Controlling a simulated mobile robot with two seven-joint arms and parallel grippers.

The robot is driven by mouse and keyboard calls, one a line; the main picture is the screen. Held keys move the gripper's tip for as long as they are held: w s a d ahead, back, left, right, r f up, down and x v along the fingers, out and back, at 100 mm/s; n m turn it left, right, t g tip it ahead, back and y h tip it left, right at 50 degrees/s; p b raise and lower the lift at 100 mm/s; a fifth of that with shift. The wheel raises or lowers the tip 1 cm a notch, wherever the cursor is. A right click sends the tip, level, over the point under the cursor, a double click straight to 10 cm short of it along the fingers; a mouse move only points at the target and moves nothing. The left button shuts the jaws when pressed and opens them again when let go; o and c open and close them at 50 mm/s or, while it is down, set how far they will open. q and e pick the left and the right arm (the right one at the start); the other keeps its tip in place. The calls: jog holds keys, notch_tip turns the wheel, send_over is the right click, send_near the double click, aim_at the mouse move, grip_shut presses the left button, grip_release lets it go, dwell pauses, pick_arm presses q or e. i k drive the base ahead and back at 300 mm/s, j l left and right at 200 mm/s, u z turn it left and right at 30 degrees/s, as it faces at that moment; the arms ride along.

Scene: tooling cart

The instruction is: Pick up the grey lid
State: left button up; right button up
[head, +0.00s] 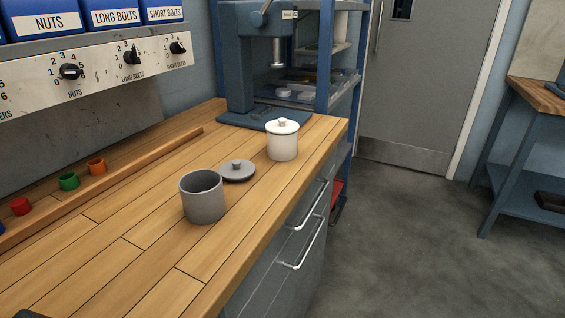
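The grey lid (237,171) lies flat on the wooden worktop, with its round knob facing up. It is just behind and to the right of an open, empty-looking grey pot (202,197), and close to its rim in the picture. A white pot (283,143) with its knobbed white lid on stands farther right, apart from the grey lid. Neither of my grippers can be made out. A small dark shape shows at the bottom left edge, and I cannot tell what it is.
A blue press (240,62) stands at the worktop's far end. Red, green and orange cups (68,181) sit behind a wooden strip (110,178) at left. A panel with knobs (71,71) and labelled blue bins is above. The worktop's front area is clear.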

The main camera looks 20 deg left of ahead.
aim_at(235, 171)
jog(key=i+u, duration=0.35)
jog(key=i+l+u, duration=0.1)
jog(key=i+u, duration=0.3)
jog(key=i+l+u, duration=0.35)
jog(key=i, duration=0.15)
jog(key=j, duration=0.1)
